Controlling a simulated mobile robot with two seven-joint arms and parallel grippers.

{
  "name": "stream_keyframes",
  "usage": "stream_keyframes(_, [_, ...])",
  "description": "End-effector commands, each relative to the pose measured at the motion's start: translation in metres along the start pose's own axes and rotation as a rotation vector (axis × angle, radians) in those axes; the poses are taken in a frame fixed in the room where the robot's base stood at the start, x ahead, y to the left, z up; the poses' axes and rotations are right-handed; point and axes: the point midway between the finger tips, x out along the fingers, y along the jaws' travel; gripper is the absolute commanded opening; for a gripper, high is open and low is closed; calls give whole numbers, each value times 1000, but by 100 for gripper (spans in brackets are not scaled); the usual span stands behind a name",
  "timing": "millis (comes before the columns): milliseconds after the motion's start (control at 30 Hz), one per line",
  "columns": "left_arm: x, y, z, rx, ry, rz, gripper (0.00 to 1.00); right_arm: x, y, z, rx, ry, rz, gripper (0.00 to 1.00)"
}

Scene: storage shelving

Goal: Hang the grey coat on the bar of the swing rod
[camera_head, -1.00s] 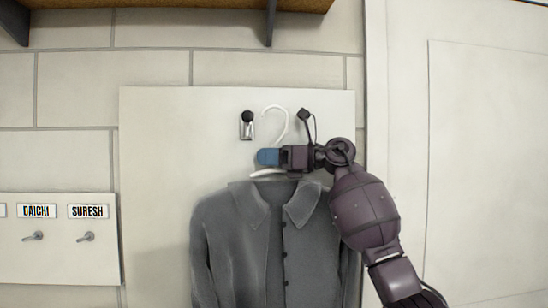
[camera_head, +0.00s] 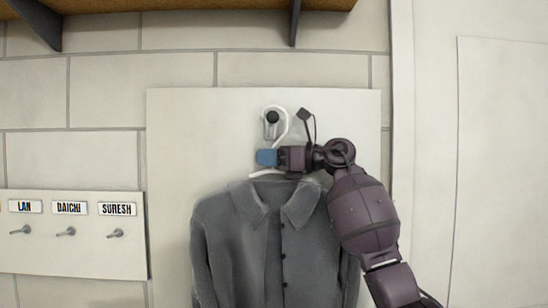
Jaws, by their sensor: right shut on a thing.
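The grey coat (camera_head: 262,240) hangs upright from a white hanger (camera_head: 284,124), in front of a pale wall panel. My right gripper (camera_head: 267,157) is shut on the hanger just below its hook, above the coat's collar. The swing rod (camera_head: 272,118) shows as a dark round end on a small metal mount on the panel. In the picture the hanger's hook curves around the dark end; I cannot tell whether it touches or rests on the rod. The gripper covers the hanger's neck. My left gripper is not in view.
A pale board (camera_head: 75,250) with name labels and several small pegs is at the lower left. A wooden shelf (camera_head: 200,5) on dark brackets (camera_head: 295,22) is above. A white door or panel (camera_head: 500,170) stands at the right.

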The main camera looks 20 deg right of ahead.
Motion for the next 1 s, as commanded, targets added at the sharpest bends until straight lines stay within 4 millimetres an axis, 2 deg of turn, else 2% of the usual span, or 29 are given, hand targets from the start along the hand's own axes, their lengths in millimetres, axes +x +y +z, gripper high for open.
stream_keyframes(100, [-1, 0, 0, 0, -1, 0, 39, 7, 3, 3, -2, -5, 2, 0])
stream_keyframes(500, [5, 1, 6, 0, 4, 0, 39, 6, 2, -16, -3, -3, 0, 0])
stream_keyframes(933, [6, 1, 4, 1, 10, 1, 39, 6, 2, -18, -3, -4, 0, 0])
stream_keyframes(1000, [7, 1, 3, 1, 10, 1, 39, 6, 2, -18, -3, -4, 0, 16])
